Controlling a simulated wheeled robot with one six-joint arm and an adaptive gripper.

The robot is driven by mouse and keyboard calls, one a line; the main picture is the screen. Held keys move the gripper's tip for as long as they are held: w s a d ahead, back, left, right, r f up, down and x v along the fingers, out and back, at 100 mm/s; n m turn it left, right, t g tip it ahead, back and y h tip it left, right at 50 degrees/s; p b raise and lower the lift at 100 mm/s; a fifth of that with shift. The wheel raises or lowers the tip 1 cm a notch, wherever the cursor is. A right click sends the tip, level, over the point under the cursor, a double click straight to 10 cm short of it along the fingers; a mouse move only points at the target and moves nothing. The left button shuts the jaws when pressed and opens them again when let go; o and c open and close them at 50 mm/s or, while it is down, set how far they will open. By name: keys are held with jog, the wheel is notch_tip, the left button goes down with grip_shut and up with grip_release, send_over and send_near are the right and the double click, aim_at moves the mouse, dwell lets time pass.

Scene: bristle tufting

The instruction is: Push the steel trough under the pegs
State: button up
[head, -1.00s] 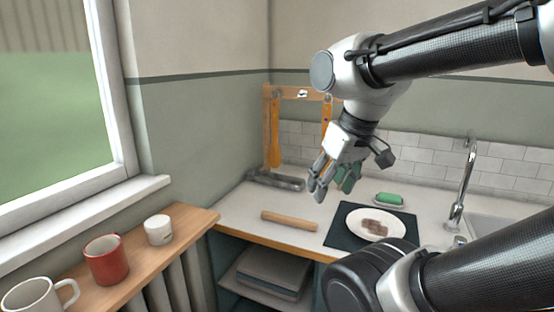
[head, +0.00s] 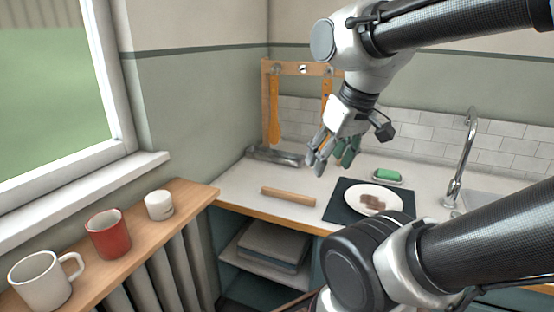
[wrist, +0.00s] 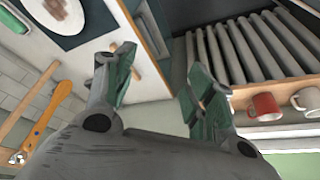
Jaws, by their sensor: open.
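The steel trough (head: 275,157) is a long, low grey tray at the back left of the counter, by the foot of a wooden rack (head: 300,68). Orange utensils (head: 273,110) hang from the rack's top bar; the pegs are too small to make out clearly. My gripper (head: 330,165) is open and empty above the counter, to the right of the trough and apart from it. In the wrist view the open fingers (wrist: 160,82) have nothing gripped between them. An orange utensil (wrist: 52,112) shows at the left there; I cannot make out the trough.
A plate (head: 390,206) of brown food sits on a dark mat (head: 341,208), with a green sponge (head: 387,174) behind. Mugs stand on the window ledge (head: 140,228). The tap (head: 465,160) is at the right.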

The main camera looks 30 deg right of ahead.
jog(key=shift+c, duration=0.3)
